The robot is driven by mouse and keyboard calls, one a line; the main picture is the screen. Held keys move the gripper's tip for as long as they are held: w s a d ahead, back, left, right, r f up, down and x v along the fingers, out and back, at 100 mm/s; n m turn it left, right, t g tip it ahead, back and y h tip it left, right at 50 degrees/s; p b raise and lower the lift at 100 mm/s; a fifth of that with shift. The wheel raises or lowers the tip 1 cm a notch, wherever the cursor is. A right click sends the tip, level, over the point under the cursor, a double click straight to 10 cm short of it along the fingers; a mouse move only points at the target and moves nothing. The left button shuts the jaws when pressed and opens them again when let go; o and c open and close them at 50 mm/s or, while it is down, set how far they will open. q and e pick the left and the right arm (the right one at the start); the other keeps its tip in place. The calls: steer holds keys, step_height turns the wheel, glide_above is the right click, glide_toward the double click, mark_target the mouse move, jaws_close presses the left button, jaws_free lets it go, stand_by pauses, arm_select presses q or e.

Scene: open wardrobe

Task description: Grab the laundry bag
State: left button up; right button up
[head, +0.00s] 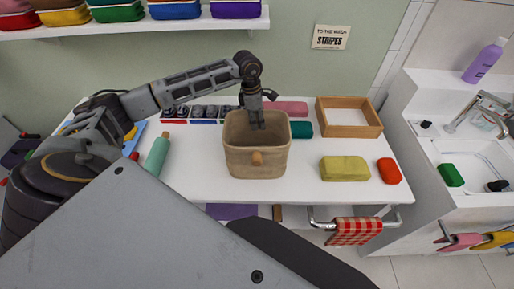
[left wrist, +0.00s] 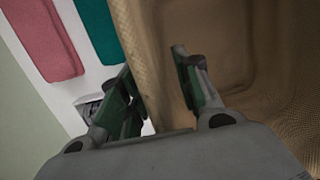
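The laundry bag (head: 257,160) is a tan, open-topped woven bag with an orange-brown tab on its front. It stands upright on the white table. My left gripper (head: 256,118) points down at its back rim. In the left wrist view, the bag's wall (left wrist: 150,70) runs between the two fingers of my left gripper (left wrist: 158,88). One finger is inside the bag and the other outside. The fingers are apart, and I see no firm grip on the wall. My right gripper is not in view.
On the white table (head: 210,180), a teal roll (head: 157,155) lies left of the bag. A pink bundle (head: 288,108) and a dark green one (head: 301,130) lie close behind and right. A wooden tray (head: 348,131) and yellow bundle (head: 344,169) are further right.

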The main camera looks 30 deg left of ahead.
arm_select(q)
steer(key=shift+f, duration=0.45)
jaws_close()
stand_by(0.4)
